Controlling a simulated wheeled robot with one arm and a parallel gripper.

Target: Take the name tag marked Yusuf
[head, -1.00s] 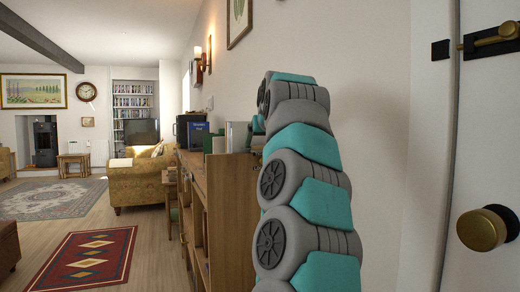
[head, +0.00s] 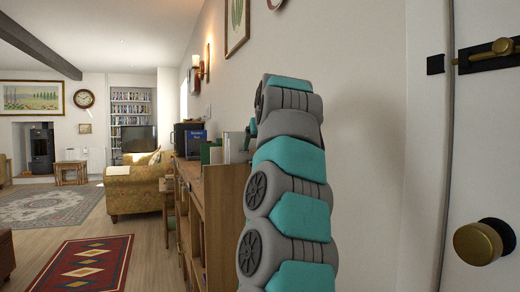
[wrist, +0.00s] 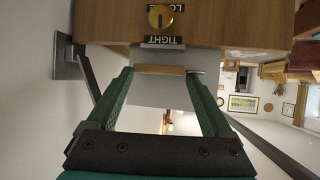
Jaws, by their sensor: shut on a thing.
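My gripper (wrist: 160,72) shows in the wrist view, its two green fingers closed on a thin, light wood-coloured strip (wrist: 160,70). The strip spans the gap between the fingertips. No writing on it is readable, so I cannot tell whether it is the tag marked Yusuf.
A wooden block with a brass knob (wrist: 160,17) and a "TIGHT" label is just beyond the fingertips. In the head view a wooden cabinet (head: 224,215) carries a blue box (head: 195,141). A door with a brass knob (head: 478,243) is at right. Floor at left is open around a red rug (head: 85,268).

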